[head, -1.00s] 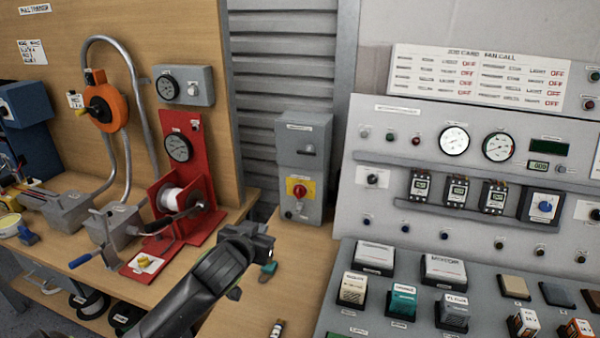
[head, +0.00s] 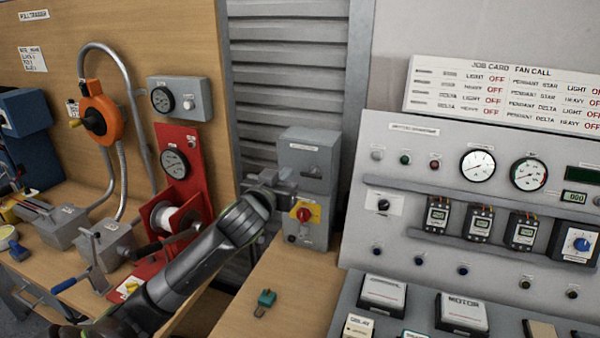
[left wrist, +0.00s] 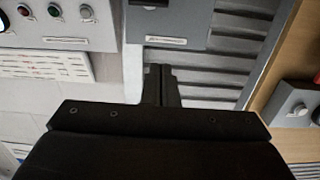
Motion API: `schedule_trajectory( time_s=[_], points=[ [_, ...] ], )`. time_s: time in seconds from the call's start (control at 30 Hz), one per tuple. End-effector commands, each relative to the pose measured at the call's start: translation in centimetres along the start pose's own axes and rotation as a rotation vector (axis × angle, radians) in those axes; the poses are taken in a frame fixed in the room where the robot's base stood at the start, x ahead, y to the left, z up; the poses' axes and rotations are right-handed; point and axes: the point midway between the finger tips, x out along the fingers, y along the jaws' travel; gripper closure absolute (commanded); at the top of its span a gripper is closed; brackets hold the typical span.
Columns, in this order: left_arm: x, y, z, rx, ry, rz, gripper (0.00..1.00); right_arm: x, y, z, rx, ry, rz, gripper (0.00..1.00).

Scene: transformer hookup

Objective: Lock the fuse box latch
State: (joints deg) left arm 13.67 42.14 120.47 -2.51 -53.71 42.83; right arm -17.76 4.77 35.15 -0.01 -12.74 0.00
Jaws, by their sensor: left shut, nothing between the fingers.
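The grey fuse box (head: 308,153) stands upright on the bench in the middle of the head view, with a red rotary switch on a yellow plate (head: 305,211) on its lower front. A small dark latch (head: 313,171) shows on its upper front. My left gripper (head: 289,187) is at the box's left front side, just above the switch; contact cannot be told. In the left wrist view its fingers (left wrist: 160,85) are together and empty, below the labelled grey face of the box (left wrist: 165,28), which appears upside down. My right gripper is not in view.
A sloped control panel (head: 440,240) with gauges and modules fills the right side. A red stand with a spool (head: 178,190) and an orange device (head: 100,115) are on the left. A teal-handled item (head: 265,299) lies on otherwise clear wood before the box.

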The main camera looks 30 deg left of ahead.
Motion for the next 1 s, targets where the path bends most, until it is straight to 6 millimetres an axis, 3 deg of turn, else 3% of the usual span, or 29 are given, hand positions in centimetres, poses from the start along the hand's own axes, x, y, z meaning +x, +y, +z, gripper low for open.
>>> schedule_trajectory(
  time_s=[0.2, 0.63, 0.8, 1.0],
  points=[
    [3.0, 0.0, -0.3, -0.004, -0.001, -0.001, 1.0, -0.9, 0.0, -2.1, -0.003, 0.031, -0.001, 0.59],
    [9.2, 0.1, -0.2, -0.002, -0.001, 0.0, 1.0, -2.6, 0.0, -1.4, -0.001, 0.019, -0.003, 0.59],
    [9.8, 0.1, 2.3, -0.001, -0.004, 0.0, 1.0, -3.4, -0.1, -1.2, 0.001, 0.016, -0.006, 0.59],
    [10.2, 0.1, 3.7, -0.001, -0.001, 0.001, 1.0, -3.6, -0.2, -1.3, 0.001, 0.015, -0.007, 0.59]
  ],
)
